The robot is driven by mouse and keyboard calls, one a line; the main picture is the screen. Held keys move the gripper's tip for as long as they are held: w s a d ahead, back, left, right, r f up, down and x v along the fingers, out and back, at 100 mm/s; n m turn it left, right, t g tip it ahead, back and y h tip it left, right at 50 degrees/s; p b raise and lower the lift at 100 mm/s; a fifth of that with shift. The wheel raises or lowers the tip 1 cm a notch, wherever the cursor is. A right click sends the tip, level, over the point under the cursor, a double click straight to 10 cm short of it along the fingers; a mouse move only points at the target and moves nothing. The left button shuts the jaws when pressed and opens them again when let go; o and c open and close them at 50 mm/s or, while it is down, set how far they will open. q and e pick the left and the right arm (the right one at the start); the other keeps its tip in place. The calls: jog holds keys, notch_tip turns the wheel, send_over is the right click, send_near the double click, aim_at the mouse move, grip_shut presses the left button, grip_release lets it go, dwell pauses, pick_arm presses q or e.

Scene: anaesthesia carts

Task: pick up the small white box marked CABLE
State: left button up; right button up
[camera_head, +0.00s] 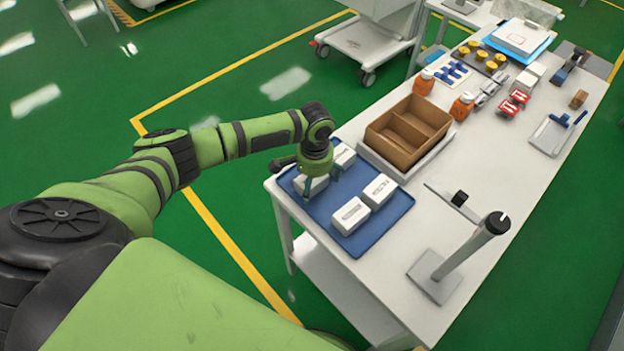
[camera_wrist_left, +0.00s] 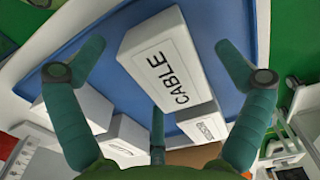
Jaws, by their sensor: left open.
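The white box marked CABLE (camera_wrist_left: 165,62) lies on the blue tray (camera_head: 322,203), with its printed face towards the left wrist camera. In the head view this box (camera_head: 311,186) is partly hidden under my left gripper (camera_head: 319,179). In the left wrist view my left gripper (camera_wrist_left: 160,45) is open, with its fingers spread to the left and right of the box and a gap on each side. A third finger shows below the box. I cannot tell how far the fingertips are above the tray. My right gripper is not in view.
Other white boxes share the tray: one behind the gripper (camera_head: 343,157) and two to the right, one further back (camera_head: 380,190) and one nearer (camera_head: 351,216). A brown divided carton (camera_head: 408,131) stands behind the tray. A metal stand (camera_head: 466,252) stands to the right.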

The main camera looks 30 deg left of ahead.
pick_arm(q)
jog(key=shift+c, duration=0.8)
jog(key=c, duration=1.1)
jog(key=shift+c, duration=0.3)
jog(key=r+b, duration=0.1)
jog(key=r, duration=0.3)
jog(key=shift+w+r, duration=0.15)
jog(key=shift+w, duration=0.05)
jog(key=w+d+r+b, duration=0.1)
jog(key=w+r, duration=0.1)
jog(key=w, duration=0.1)
jog(key=w+d+r+b, duration=0.1)
jog(key=w+r+b, duration=0.1)
jog(key=w, duration=0.1)
jog(key=w+d+r+b, duration=0.1)
jog(key=w, duration=0.2)
jog(key=shift+w+d+r+b, duration=0.2)
jog(key=shift+d+r+b, duration=0.1)
jog(key=shift+r+b, duration=0.1)
jog(key=shift+w+d+r, duration=0.2)
jog(key=shift+w+r, duration=0.3)
jog(key=shift+w, duration=0.1)
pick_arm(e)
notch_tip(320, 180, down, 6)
